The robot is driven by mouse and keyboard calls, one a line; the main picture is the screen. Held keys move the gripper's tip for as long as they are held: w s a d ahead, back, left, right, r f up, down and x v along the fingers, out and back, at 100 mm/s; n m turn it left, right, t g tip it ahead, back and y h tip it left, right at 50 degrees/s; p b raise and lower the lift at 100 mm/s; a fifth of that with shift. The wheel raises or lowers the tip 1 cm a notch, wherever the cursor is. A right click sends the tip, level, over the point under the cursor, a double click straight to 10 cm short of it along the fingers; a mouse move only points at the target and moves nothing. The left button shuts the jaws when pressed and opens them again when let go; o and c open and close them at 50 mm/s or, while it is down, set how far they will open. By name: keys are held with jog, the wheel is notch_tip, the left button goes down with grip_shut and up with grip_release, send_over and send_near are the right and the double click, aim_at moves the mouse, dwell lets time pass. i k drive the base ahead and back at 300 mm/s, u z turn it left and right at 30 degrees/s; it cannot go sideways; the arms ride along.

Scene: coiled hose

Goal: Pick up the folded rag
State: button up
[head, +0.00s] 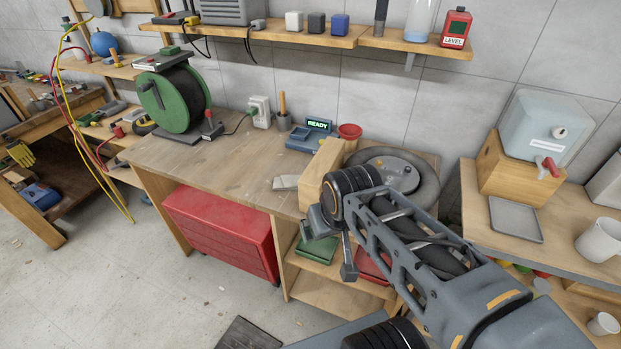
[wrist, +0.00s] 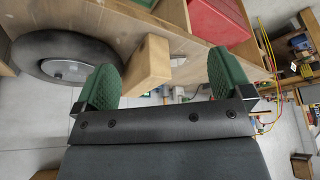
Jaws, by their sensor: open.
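A small flat pale-grey piece (head: 286,183), which looks like the folded rag, lies on the wooden workbench (head: 215,150) left of a wooden block (head: 318,178). It is too small to be sure of its folds.
A wheel (head: 395,178) lies on the bench right of the block, partly behind my arm. A green hose reel (head: 172,97), a blue device reading READY (head: 310,134) and a red cup (head: 349,131) stand farther back. A red drawer cabinet (head: 220,232) is underneath. The bench's middle is clear.

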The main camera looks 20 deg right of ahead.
aim_at(286, 181)
jog(key=u, duration=0.45)
jog(key=k, duration=0.6)
jog(key=u, duration=0.7)
jog(key=i, duration=0.6)
jog(key=z, duration=0.9)
jog(key=i, duration=0.5)
jog(key=z, duration=0.5)
